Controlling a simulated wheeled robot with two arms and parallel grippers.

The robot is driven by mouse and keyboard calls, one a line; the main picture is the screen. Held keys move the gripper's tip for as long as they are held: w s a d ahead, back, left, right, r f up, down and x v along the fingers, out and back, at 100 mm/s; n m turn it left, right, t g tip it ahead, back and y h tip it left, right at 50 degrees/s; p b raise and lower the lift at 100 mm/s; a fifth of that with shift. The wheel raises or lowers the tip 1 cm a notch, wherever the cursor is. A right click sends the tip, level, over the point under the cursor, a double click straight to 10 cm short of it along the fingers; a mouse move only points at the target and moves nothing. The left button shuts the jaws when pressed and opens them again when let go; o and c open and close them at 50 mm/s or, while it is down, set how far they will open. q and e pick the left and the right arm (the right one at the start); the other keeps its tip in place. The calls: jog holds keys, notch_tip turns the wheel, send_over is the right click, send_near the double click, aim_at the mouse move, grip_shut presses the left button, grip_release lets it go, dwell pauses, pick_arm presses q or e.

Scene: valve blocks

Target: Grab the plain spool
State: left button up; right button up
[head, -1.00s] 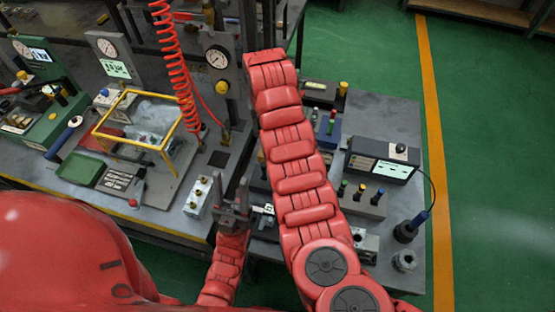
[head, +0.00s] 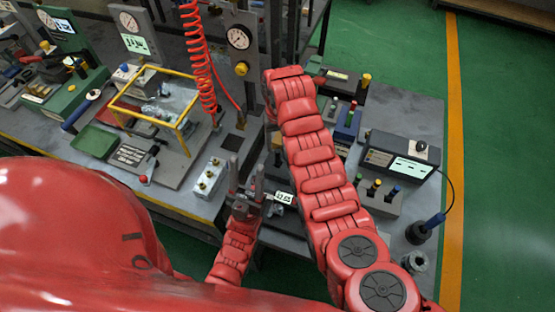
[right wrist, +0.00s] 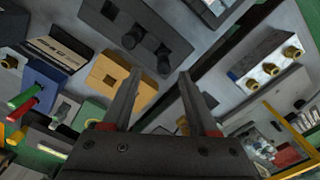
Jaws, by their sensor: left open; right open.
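I cannot make out a plain spool for certain in either view. My left gripper (head: 245,170) is open and empty, fingers pointing away from me, just right of a silver valve block (head: 208,178) with brass fittings. My right arm (head: 318,160) reaches over the bench, and its gripper is mostly hidden behind it in the head view. In the right wrist view the right gripper (right wrist: 158,74) is open, with nothing held between its fingers. A tan block (right wrist: 106,74) with a square hole is beside one finger. The silver valve block also shows in that view (right wrist: 268,66).
A black box (head: 402,152) with a display and a block with coloured knobs (head: 378,194) stand right of my right arm. A metal ring-like part (head: 416,262) is at the near right corner. A yellow frame (head: 150,117) and red coiled hose (head: 200,70) are at the left.

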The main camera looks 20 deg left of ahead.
aim_at(278, 151)
jog(key=f+p, duration=0.2)
jog(key=f, duration=0.1)
jog(key=shift+s+a+f, duration=0.15)
jog(key=shift+s+f, duration=0.05)
jog(key=shift+f, duration=0.85)
grip_shut()
